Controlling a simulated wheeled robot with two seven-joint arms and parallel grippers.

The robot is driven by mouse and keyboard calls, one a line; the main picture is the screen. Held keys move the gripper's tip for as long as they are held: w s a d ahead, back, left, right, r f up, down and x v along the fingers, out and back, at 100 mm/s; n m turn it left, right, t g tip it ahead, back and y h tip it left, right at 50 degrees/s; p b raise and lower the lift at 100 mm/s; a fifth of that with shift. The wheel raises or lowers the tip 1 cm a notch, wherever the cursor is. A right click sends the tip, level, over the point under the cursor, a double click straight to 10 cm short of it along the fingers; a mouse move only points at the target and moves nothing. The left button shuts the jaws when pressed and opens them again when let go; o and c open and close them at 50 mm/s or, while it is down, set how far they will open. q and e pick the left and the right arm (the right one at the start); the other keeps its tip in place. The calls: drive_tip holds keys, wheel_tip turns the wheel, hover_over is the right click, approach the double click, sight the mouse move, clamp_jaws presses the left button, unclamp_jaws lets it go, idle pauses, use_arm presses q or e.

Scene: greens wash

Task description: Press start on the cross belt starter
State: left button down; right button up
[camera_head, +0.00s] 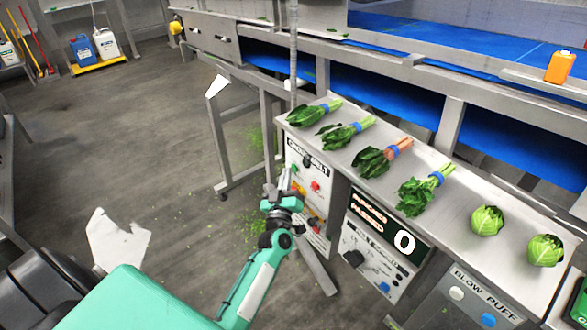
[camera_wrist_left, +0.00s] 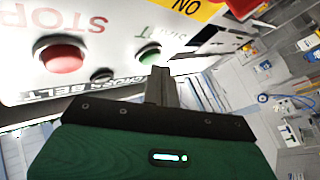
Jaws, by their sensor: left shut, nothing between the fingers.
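The cross belt starter (camera_head: 318,208) is a white panel under the front edge of the steel counter, labelled at its top. In the left wrist view its green START button (camera_wrist_left: 149,54) and larger red STOP button (camera_wrist_left: 60,54) show close up, with a small dark knob (camera_wrist_left: 102,74) between and below them. My left gripper (camera_head: 284,182) is shut and empty in front of the panel. In the left wrist view its fingertips (camera_wrist_left: 160,74) are right by the green button, overlapping its lower edge in the picture. I cannot tell whether they touch it. My right gripper is not in view.
Bundled greens (camera_head: 372,160) and two cabbages (camera_head: 487,221) lie on the counter (camera_head: 450,205) above. A panel with a "0" display (camera_head: 404,242) and a blow puff panel (camera_head: 480,305) stand to the right. A grey post (camera_head: 293,60) rises behind my gripper. Open floor lies left.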

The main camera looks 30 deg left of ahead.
use_arm(q)
drive_tip(key=shift+w+d, duration=0.15)
drive_tip(key=shift+w, duration=0.3)
idle(0.5)
drive_tip(key=shift+s, duration=0.1)
drive_tip(key=shift+s+a+p, duration=0.3)
drive_tip(key=shift+s+a, duration=0.05)
drive_tip(key=shift+s, duration=0.35)
drive_tip(key=s, duration=0.1)
drive_tip(key=s+a+p, duration=0.1)
drive_tip(key=s, duration=0.1)
drive_tip(key=s+a, duration=0.1)
drive_tip(key=shift+s, duration=0.35)
idle(0.7)
